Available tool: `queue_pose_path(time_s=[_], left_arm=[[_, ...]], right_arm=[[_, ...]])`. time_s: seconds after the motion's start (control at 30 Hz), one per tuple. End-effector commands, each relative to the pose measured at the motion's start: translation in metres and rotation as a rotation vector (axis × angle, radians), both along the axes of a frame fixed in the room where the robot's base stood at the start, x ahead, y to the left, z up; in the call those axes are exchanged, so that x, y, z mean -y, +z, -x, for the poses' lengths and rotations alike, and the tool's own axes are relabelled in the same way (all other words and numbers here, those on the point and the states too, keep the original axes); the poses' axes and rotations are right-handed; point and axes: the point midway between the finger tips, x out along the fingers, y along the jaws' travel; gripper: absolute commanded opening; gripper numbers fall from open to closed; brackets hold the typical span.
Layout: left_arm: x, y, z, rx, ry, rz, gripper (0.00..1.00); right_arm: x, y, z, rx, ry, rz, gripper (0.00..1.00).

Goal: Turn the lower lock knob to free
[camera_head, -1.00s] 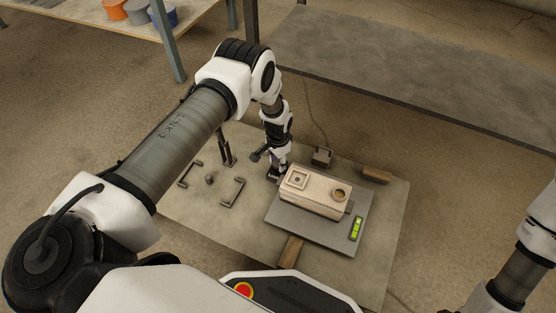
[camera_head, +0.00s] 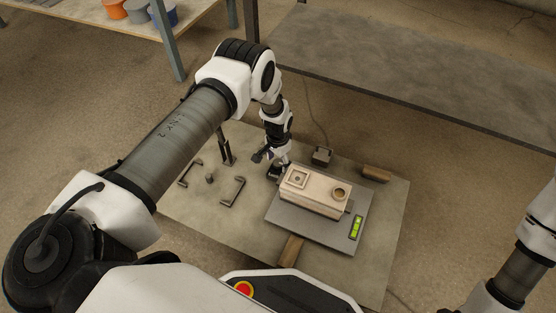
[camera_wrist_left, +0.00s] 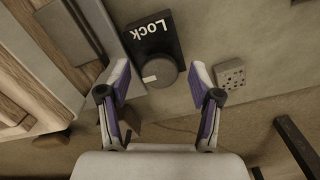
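A dark round lock knob (camera_wrist_left: 160,72) with a white mark on its left side sits at the end of a black plate (camera_wrist_left: 152,35) lettered "Lock", in the left wrist view. My left gripper (camera_wrist_left: 159,75) is open, with one finger on each side of the knob and a visible gap to it on both sides. In the head view my left gripper (camera_head: 277,170) is low over the board, beside the far left end of a pale box (camera_head: 315,196). The knob is hidden or too small to tell there. My right arm shows at the lower right, with its gripper out of the picture.
The pale box stands on a grey plate (camera_head: 279,223) with a green level vial (camera_head: 356,228). A small dark box (camera_head: 321,156) with a cable, wooden blocks (camera_head: 377,174) and dark handles (camera_head: 233,192) surround it on the board (camera_head: 370,275). The board's front right is clear.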

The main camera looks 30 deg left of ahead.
Motion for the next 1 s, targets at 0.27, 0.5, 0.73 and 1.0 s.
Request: queue_pose_path(time_s=[0.27,0.5,0.73,1.0], left_arm=[[0.000,0.018,-0.001,0.002,0.000,0.001,0.64],[0.000,0.078,-0.001,0.002,0.000,0.001,0.64],[0.000,0.116,0.000,0.001,0.000,0.000,0.64],[0.000,0.120,0.000,0.000,0.000,0.000,0.64]], right_arm=[[0.000,0.000,0.000,0.000,0.000,0.000,0.40],[0.000,0.000,0.000,0.000,0.000,0.000,0.40],[0.000,0.000,0.000,0.000,0.000,0.000,0.40],[0.000,0.000,0.000,0.000,0.000,0.000,0.40]])
